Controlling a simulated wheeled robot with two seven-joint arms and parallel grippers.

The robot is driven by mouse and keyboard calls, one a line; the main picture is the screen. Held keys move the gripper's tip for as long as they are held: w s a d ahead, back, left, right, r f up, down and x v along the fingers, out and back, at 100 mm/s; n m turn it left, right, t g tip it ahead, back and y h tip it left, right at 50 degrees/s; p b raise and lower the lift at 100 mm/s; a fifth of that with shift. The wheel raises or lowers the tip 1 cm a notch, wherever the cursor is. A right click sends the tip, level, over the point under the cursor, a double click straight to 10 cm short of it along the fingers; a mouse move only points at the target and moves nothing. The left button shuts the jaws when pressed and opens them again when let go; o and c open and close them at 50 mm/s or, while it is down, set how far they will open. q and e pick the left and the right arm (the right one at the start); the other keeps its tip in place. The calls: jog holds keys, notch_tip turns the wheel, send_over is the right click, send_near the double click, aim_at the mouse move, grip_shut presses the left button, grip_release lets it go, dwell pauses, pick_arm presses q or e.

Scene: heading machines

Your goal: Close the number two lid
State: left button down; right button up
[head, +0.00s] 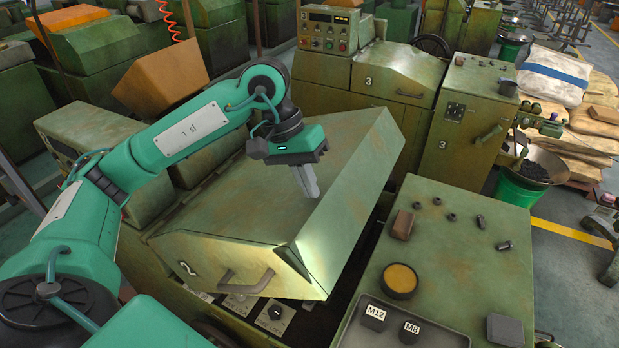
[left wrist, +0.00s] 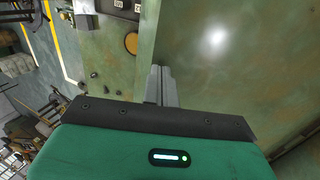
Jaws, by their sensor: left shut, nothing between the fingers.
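The number two lid (head: 270,205) is a large green metal cover with a "2" on its front face. It stands tilted partly open, with a dark gap under its front edge. A curved handle (head: 246,283) is on its front face. My left gripper (head: 311,196) is over the lid's top surface with its fingers shut and pointing down; I cannot tell whether they touch it. In the left wrist view the lid (left wrist: 240,50) fills the right, and the shut fingers (left wrist: 161,72) are by its edge. My right gripper is not in view.
A green bench (head: 455,260) with a yellow round part, small blocks and a tray marked M12 and M8 stands at the right. Machine number three (head: 395,80) stands behind. An orange-brown box-like cover (head: 160,78) is at the back left.

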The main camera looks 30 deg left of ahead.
pick_arm(q)
jog(key=shift+d+f, duration=0.15)
jog(key=shift+f, duration=0.3)
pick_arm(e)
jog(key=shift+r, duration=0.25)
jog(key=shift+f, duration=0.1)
